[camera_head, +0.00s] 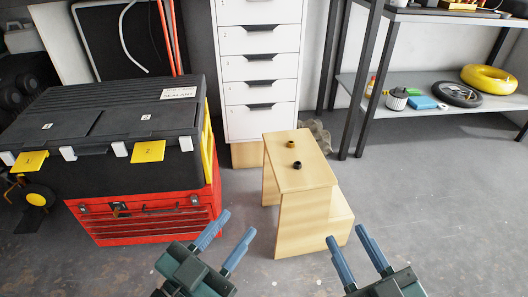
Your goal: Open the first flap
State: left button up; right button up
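A black box (120,178) sits on a red tool chest at the left. Two black flaps, a left one (60,112) and a right one (145,122), lie flat and shut on its top. Each carries a small white label, too small to read surely. A yellow tab (30,161) hangs at the front of the left flap, and another yellow tab (149,151) at the front of the right one. My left gripper (236,223) is open and empty, right of the red chest and apart from it. My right gripper (346,235) is open and empty in front of the wooden stool.
The red tool chest (150,222) has drawers and latches. A wooden step stool (310,177) with two small dark and brass rings stands in the middle. A white drawer cabinet (262,60) is behind it. A metal shelf (430,115) stands at the right. Floor at right is clear.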

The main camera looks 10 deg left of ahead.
aim_at(35, 131)
jog(key=u, duration=1.7)
jog(key=i+j+z, duration=0.25)
jog(key=i, duration=0.2)
jog(key=i+j+z, duration=0.15)
jog(key=i+z, duration=0.15)
jog(key=i, duration=0.1)
